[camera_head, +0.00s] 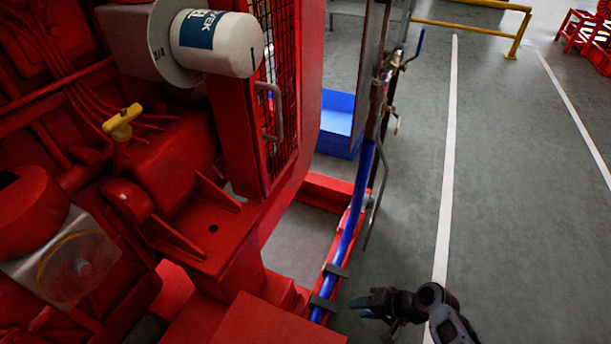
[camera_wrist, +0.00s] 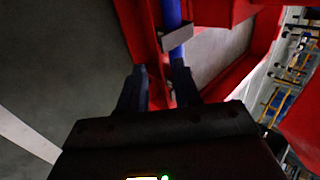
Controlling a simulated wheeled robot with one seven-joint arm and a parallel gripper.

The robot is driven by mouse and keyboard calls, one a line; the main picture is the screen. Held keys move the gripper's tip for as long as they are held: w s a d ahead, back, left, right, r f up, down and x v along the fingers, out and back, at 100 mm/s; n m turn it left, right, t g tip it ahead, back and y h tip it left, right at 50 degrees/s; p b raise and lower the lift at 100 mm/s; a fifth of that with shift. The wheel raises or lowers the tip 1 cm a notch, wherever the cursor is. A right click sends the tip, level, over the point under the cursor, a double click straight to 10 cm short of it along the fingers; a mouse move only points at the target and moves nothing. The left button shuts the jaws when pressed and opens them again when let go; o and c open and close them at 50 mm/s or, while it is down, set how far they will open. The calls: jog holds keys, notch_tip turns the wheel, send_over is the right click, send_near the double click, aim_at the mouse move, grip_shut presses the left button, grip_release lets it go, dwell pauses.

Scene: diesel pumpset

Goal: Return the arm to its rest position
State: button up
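My gripper (camera_head: 368,304) is at the bottom of the head view, with my dark arm coming in from the lower right. It is over the grey floor, to the right of the red pumpset base. In the wrist view my gripper (camera_wrist: 160,78) has its two dark fingers apart with nothing held between them. The blue pipe (camera_wrist: 171,14) and a grey clamp (camera_wrist: 177,37) show beyond the fingertips. I see no contact between the fingers and the pipe.
The red engine (camera_head: 160,170) with a white filter (camera_head: 215,42) and a yellow handle (camera_head: 122,121) fills the left. The blue pipe (camera_head: 352,225) runs along the red frame (camera_head: 325,188). A blue bin (camera_head: 338,118) stands behind. The floor (camera_head: 510,210) at right is clear.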

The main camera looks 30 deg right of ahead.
jog(key=shift+s, duration=0.1)
jog(key=s+r+n+h, duration=0.3)
jog(key=s+h, duration=0.1)
jog(key=s, duration=0.7)
jog(key=s+a+r+n+t+h, duration=0.15)
jog(key=s+r+n+t, duration=0.4)
jog(key=r, duration=0.75)
jog(key=s+a+r+t+p, duration=0.1)
jog(key=a+r+p, duration=0.1)
jog(key=r+p, duration=0.6)
jog(key=s+a+r+n+p, duration=0.1)
jog(key=r+p, duration=0.7)
jog(key=r, duration=1.5)
jog(key=s+a+r+n+t+p, duration=0.1)
jog(key=s+a+r+p, duration=0.2)
jog(key=r+p, duration=0.5)
notch_tip(320, 180, up, 8)
jog(key=shift+a+f+t+y+p, duration=0.1)
jog(key=shift+a+t+y+p, duration=0.25)
jog(key=shift+a+y, duration=0.15)
jog(key=shift+s, duration=0.1)
